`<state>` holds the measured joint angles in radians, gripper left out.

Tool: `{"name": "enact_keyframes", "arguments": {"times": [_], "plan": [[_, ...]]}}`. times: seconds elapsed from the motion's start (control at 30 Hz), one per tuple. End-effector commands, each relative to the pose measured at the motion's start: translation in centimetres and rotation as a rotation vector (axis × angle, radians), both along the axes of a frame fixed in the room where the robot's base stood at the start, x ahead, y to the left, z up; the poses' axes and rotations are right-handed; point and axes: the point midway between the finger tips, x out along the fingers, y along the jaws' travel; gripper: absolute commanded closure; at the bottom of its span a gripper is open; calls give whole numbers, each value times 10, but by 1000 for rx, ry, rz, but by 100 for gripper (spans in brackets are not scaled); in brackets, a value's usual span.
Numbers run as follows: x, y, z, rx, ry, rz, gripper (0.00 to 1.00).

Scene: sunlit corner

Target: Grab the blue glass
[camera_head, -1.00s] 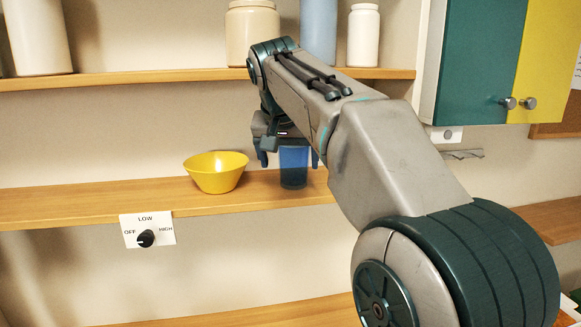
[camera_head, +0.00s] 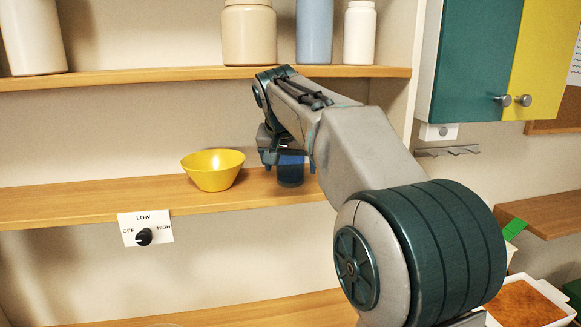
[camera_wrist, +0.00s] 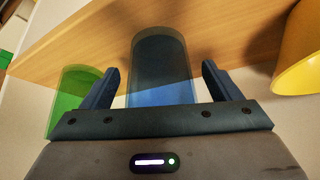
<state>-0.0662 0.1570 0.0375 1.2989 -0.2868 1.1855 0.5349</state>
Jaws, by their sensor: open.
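The blue glass (camera_head: 291,176) stands on the middle shelf, to the right of the yellow bowl. In the wrist view the translucent blue glass (camera_wrist: 160,75) is between the two fingers of my gripper (camera_wrist: 158,88). There is a gap on both sides, so the fingers look apart from it. In the head view my gripper (camera_head: 287,160) is at the glass and hides its upper part. The gripper is open and holds nothing.
The yellow bowl (camera_head: 213,170) stands left of the glass on the shelf (camera_head: 90,200); it also shows in the wrist view (camera_wrist: 300,62). A green glass (camera_wrist: 70,98) is just left of my gripper in the wrist view. The upper shelf (camera_head: 150,78) holds several containers.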

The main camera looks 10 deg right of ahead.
Motion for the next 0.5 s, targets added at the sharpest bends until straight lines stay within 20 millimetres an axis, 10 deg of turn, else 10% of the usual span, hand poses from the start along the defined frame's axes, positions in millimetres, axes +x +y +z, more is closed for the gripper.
{"name": "enact_keyframes", "arguments": {"times": [0.1,0.3,0.5], "plan": [[0,0,0,0,0,0,22],[0,0,0,0,0,0,70],[0,0,1,0,-1,1,70]]}}
